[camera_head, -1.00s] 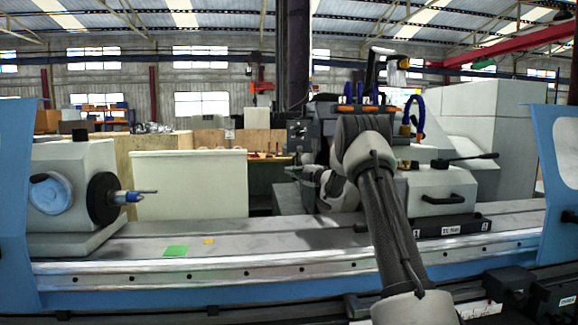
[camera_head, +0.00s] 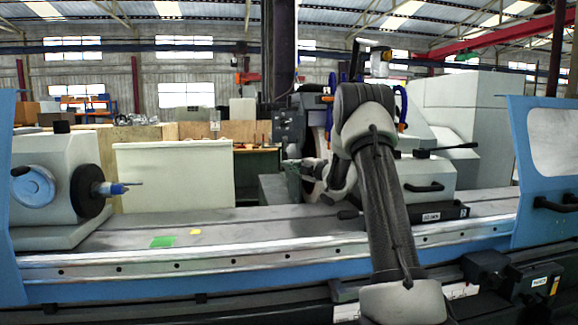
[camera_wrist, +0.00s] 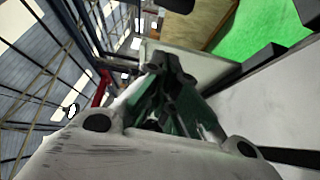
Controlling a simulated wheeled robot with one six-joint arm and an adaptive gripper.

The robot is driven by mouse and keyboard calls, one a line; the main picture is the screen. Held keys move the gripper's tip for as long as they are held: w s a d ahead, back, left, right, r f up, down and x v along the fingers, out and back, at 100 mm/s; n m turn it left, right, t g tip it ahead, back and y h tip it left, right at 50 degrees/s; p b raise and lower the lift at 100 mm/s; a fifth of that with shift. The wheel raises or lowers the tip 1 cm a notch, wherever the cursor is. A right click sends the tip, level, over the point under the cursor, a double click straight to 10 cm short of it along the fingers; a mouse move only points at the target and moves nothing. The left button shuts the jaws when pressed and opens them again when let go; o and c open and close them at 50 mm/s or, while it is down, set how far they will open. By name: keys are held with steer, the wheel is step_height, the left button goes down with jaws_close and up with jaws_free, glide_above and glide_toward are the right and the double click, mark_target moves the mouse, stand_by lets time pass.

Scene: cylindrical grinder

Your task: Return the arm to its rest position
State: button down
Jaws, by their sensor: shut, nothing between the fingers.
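My arm rises from the bottom of the head view, bends at a grey elbow joint (camera_head: 366,108) and reaches forward over the grinder bed. Its wrist end is low behind the upper link, in front of the wheel area. My gripper (camera_wrist: 172,72) shows in the wrist view as dark fingers drawn together, with nothing held. In the head view the fingers are small and partly hidden, so their detail is unclear.
The grinder bed (camera_head: 270,222) runs across the view. A workhead (camera_head: 55,180) with a blue-tipped centre stands left; a grey block with levers (camera_head: 428,175) stands right of my arm. Blue guards (camera_head: 540,150) close both ends. A bright green panel (camera_wrist: 265,30) shows in the wrist view.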

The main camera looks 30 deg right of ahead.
steer(key=s+a+r+m+g+h, duration=0.2)
steer(key=s+r+m+h, duration=0.3)
steer(key=s, duration=0.4)
steer(key=s+a+r+m+g+h, duration=0.1)
steer(key=s+r+m+g+h, duration=0.1)
steer(key=s+r+m+h, duration=0.4)
steer(key=s+a+f+m+g+y, duration=0.1)
steer(key=s+a+f+m+g, duration=0.2)
steer(key=s, duration=1)
steer(key=s+a+f+m+g+y, duration=0.2)
steer(key=s+f, duration=0.4)
steer(key=s, duration=0.7)
steer(key=s+a+f+m+g+y, duration=0.1)
steer(key=s+a+f+m+g, duration=0.3)
steer(key=s, duration=0.9)
steer(key=a+f+m, duration=0.1)
steer(key=a, duration=0.1)
steer(key=shift+s+a+f, duration=0.15)
steer(key=shift+a+f, duration=0.15)
steer(key=shift+a, duration=0.05)
